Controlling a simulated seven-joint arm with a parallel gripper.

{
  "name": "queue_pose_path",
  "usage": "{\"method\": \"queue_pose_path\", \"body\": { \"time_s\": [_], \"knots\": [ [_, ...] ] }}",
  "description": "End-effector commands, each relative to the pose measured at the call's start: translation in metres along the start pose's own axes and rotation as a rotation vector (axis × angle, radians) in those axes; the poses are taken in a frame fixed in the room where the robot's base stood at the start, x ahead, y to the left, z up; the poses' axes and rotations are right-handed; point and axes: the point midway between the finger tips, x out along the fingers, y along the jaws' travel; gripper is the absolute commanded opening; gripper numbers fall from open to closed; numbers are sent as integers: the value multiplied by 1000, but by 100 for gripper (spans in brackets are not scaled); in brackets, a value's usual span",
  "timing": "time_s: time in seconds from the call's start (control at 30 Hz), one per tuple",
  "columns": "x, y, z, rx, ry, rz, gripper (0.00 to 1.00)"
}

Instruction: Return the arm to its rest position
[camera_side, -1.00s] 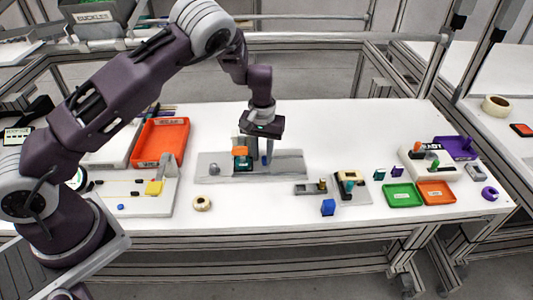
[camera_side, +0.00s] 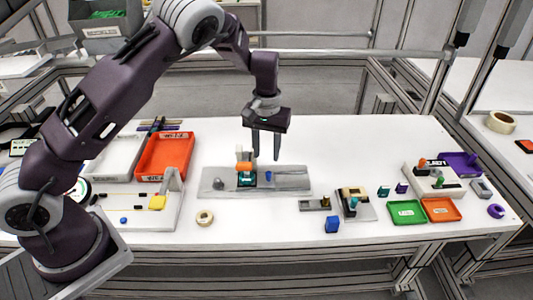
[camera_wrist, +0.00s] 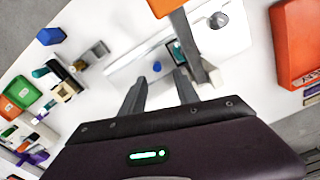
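My gripper (camera_side: 266,157) hangs above the grey fixture plate (camera_side: 212,184) with its two fingers pointing down. The fingers are apart and nothing shows between them. In the wrist view the open fingers (camera_wrist: 160,76) also show, over the plate. An orange-topped block with a teal part (camera_side: 245,169) stands on the plate, left of and below the fingers. A small blue piece (camera_side: 268,176) lies on the plate just below the fingers. My arm is bent and reaches out over the white table.
An orange tray (camera_side: 166,156) and a white tray (camera_side: 115,158) lie at the left.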

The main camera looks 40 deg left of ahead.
Motion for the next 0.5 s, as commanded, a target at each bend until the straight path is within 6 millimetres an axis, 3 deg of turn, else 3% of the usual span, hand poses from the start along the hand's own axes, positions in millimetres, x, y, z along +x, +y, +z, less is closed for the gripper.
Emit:
{"method": "queue_pose_path", "body": {
  "time_s": [0.07, 0.13, 0.17, 0.27, 0.4, 0.5],
  "knots": [
    [-3, 0, 1, 0, 1, 5, 37],
    [-19, 0, 5, -1, 4, 28, 37],
    [-31, 0, 9, 0, 5, 46, 37],
    [-92, -5, 38, 22, 19, 134, 37],
    [-177, -24, 106, 119, 76, 238, 37],
    [-220, -48, 166, 218, 158, 271, 37]
  ]
}}
